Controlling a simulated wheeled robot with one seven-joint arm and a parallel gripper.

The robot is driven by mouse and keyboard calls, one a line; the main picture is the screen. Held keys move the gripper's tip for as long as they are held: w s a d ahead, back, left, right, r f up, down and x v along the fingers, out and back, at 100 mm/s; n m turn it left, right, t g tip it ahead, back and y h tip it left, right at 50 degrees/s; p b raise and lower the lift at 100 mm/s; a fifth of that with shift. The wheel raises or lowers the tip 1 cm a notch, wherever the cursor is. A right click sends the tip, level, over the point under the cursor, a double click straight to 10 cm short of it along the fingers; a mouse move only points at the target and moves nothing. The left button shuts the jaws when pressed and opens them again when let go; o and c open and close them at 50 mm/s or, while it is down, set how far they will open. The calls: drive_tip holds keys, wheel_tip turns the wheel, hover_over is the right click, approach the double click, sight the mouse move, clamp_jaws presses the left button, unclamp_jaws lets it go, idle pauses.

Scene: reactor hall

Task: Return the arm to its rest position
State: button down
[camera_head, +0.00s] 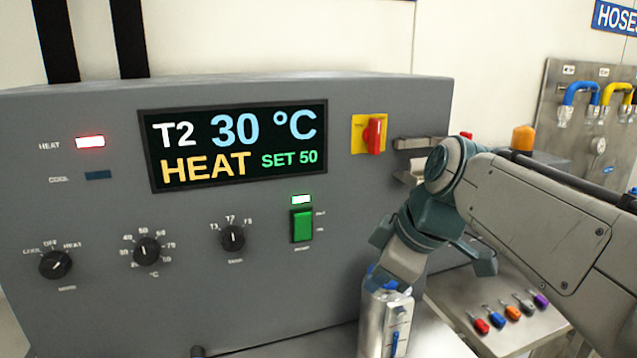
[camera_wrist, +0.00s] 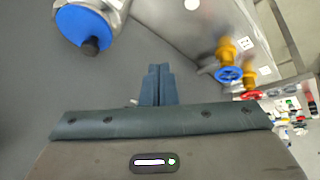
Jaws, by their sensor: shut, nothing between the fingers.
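My arm reaches in from the right in the head view, bent at a dark teal joint in front of the grey control unit (camera_head: 330,265). My gripper (camera_wrist: 158,70) shows in the wrist view, with its two dark teal fingers together and nothing between them. I cannot make out its fingertips clearly in the head view. No marker of a rest position is in view.
A silver cylinder (camera_head: 385,325) stands low beside my arm. A blue-capped metal part (camera_wrist: 88,28) is at upper left in the wrist view, with brass valves (camera_wrist: 228,50) to the right. Coloured connectors (camera_head: 512,312) and a hose panel (camera_head: 590,130) lie right.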

drive_tip(key=s+d+f+m+h, duration=0.2)
drive_tip(key=s+f+m, duration=0.2)
drive_tip(key=f+m, duration=0.2)
drive_tip(key=s+d+f+m+g+h, duration=0.1)
drive_tip(key=s+f+m, duration=0.4)
drive_tip(key=f, duration=0.6)
drive_tip(key=shift+s+d+m+h, duration=0.15)
drive_tip(key=shift+d+m+h, duration=0.35)
drive_tip(key=shift+d+m, duration=0.7)
